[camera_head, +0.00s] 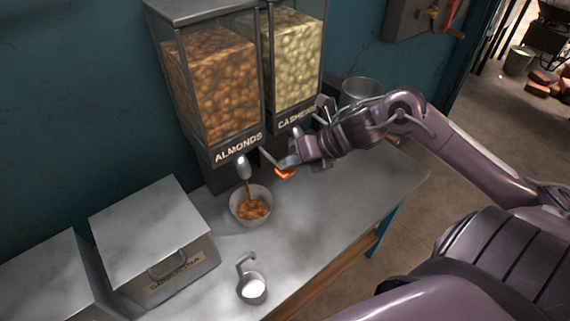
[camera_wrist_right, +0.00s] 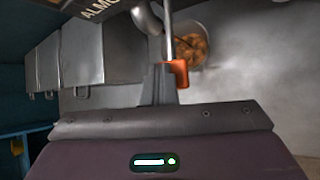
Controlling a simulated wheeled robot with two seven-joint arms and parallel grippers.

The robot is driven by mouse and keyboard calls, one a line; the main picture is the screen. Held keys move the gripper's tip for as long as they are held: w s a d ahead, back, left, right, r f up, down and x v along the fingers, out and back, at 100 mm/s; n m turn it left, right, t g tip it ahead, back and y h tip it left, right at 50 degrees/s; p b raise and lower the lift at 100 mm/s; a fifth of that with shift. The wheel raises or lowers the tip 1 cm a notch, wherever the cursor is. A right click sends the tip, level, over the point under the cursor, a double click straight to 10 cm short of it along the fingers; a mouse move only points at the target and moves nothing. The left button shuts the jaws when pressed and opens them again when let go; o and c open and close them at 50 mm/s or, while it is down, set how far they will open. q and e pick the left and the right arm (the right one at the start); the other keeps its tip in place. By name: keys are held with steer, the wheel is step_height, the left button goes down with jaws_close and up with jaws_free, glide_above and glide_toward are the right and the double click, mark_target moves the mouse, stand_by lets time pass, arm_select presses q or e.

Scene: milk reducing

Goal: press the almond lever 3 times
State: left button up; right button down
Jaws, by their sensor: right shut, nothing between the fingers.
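The almond dispenser (camera_head: 212,85), labelled ALMONDS, stands against the wall. A brown stream runs from its metal spout (camera_head: 243,166) into a bowl (camera_head: 236,203) holding almonds. An orange-tipped lever shows just below my right gripper (camera_head: 283,161); the orange tip (camera_head: 285,174) is right of the spout. In the right wrist view, the lever's orange handle (camera_wrist_right: 178,73) hangs on a metal rod beside the spout (camera_wrist_right: 147,18), right at the tips of my shut, empty right gripper (camera_wrist_right: 163,75). Whether they touch is hard to tell. My left gripper is out of view.
A cashew dispenser (camera_head: 294,60) stands right of the almond one, behind my right wrist. A metal pot (camera_head: 360,89) is farther right. Metal lidded boxes (camera_head: 150,230) fill the counter's left. A small cup of white liquid (camera_head: 252,289) stands near the front edge.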

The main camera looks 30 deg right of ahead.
steer(key=shift+f, duration=0.2)
steer(key=shift+r, duration=0.15)
steer(key=shift+r+p, duration=1.05)
steer(key=shift+r, duration=0.55)
step_height(320, 180, up, 5)
steer(key=p, duration=0.3)
steer(key=shift+p, duration=0.35)
stand_by(1.8)
